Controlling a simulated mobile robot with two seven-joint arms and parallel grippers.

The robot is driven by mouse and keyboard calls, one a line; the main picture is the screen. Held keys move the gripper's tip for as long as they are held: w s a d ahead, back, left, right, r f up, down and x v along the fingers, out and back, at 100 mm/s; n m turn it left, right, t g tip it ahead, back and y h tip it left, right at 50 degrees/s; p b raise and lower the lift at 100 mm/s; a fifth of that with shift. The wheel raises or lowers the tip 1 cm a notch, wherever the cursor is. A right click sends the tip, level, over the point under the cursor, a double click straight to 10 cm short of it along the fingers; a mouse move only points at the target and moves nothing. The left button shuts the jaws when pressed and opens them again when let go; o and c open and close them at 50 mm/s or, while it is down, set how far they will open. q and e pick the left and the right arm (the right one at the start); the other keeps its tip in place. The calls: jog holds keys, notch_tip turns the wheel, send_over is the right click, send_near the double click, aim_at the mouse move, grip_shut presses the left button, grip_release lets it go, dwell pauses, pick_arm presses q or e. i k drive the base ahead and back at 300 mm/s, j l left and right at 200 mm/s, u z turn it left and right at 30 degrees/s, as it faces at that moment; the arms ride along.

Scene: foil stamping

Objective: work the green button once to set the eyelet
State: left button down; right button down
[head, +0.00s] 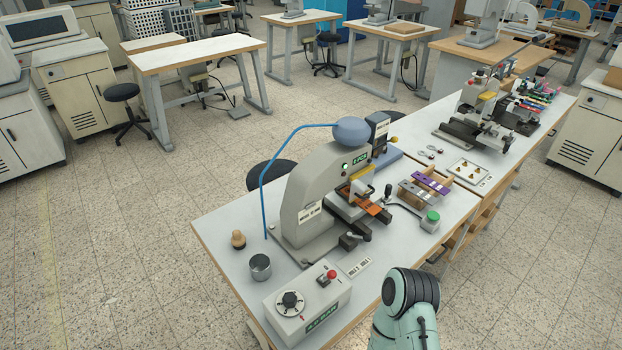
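The green button (433,215) is a domed cap on a small grey box (430,225) at the right front part of the near bench. A dark cable runs from the box toward the press. The grey press (311,200) stands on the bench, with a small green-lit display and an orange-brown piece (374,208) at its working area. The eyelet is too small to make out. A pale teal arm link of mine with a black joint rises at the bottom, right of centre, apart from the button. Neither gripper's fingers show.
A control box (308,305) with a black knob and red button sits at the bench's front. A metal cup (260,267) and wooden-handled tool (238,239) stand left. A rack with purple strips (431,183) and a tray (468,172) lie behind the button.

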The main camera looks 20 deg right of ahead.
aim_at(433, 216)
jog(key=z, duration=1.75)
